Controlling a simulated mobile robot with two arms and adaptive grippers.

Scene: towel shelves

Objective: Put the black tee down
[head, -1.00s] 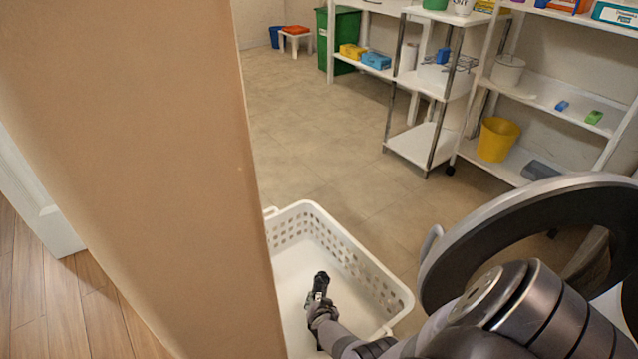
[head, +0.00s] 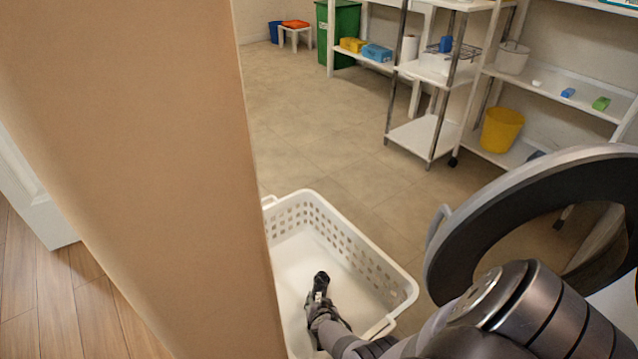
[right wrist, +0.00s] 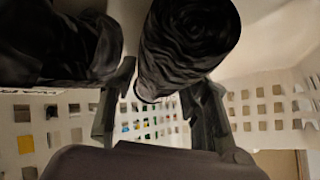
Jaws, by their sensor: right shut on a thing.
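My right gripper (head: 319,284) reaches down inside the white perforated laundry basket (head: 352,242). In the right wrist view its two dark fingers (right wrist: 163,108) stand either side of a rolled black cloth, the black tee (right wrist: 190,45), and are shut on it. The basket's holed wall (right wrist: 264,108) shows behind the fingers. In the head view the tee cannot be told apart from the dark gripper. Another dark shape (right wrist: 55,45) fills the upper left of the wrist view; I cannot tell what it is. My left gripper is not in view.
A tan wall edge (head: 150,150) stands close on the left and hides part of the basket. A dark ring-shaped fixture (head: 520,210) is at the right. White shelves (head: 425,138) with a yellow bucket (head: 502,130) stand behind. The tiled floor (head: 330,120) beyond the basket is clear.

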